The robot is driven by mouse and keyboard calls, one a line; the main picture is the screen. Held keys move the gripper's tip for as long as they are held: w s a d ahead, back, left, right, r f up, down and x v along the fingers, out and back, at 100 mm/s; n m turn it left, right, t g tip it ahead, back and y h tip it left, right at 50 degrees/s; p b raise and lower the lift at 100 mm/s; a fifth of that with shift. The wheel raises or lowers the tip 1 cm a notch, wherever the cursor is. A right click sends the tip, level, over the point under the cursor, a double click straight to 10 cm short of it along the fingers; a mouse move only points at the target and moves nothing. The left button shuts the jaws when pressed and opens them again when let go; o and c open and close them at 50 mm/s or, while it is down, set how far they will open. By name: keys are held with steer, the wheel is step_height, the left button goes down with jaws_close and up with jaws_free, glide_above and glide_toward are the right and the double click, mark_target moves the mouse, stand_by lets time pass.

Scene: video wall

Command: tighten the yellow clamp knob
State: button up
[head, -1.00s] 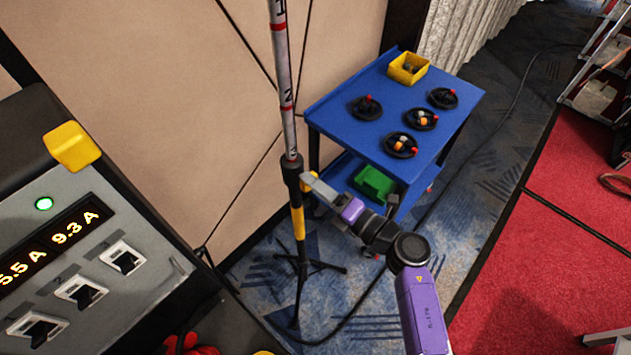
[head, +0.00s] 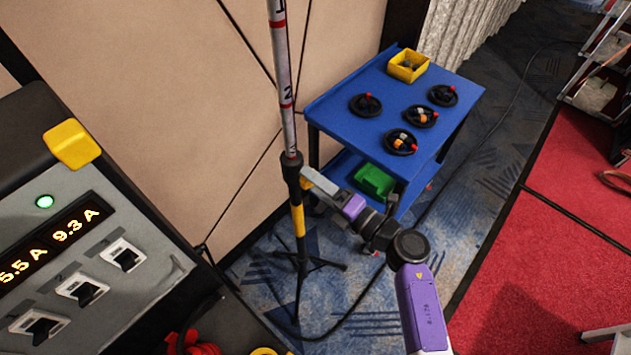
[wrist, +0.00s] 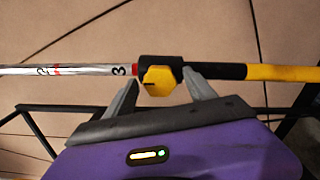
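The yellow clamp knob (wrist: 157,82) sits on the black collar (wrist: 160,62) of an upright stand pole (head: 298,215). In the head view it is mostly hidden behind my gripper (head: 314,180). In the wrist view the two grey fingers of my gripper (wrist: 160,79) stand on either side of the knob, one left and one right. A narrow gap shows between the knob and each finger, so the gripper is open around it.
A blue cart (head: 340,118) with several black handwheels and a yellow bin (head: 408,66) stands behind the arm. A grey power panel (head: 110,225) fills the left. The stand's tripod feet and a black cable lie on the carpet.

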steer(key=b+v, duration=0.1)
steer(key=v, duration=0.6)
steer(key=shift+s+d, duration=0.3)
steer(key=shift+w+d, duration=0.1)
stand_by(0.3)
step_height(320, 180, up, 6)
steer(key=w+d+m+t, duration=0.2)
steer(key=d+m+t, duration=0.1)
steer(key=m+t, duration=0.1)
steer(key=s+d+r+m+t+h+b, duration=0.25)
steer(key=s+d+m+t+h, duration=0.3)
steer(key=s+m, duration=0.4)
steer(key=s+d+f+m+g+h+b, duration=0.1)
steer(key=s+d+f+m+g+h, duration=0.1)
steer(key=s+m, duration=0.4)
steer(key=s+d+f+m+g+h+b, duration=0.1)
steer(key=s+m, duration=0.4)
steer(key=s, duration=0.6)
steer(key=s+d+f+m+g+h+b, duration=0.2)
steer(key=s+d+m+h, duration=0.3)
steer(key=s, duration=0.4)
steer(key=shift+s+f+m+g+h, duration=0.35)
steer(key=shift+f+m, duration=0.4)
steer(key=shift+m, duration=0.1)
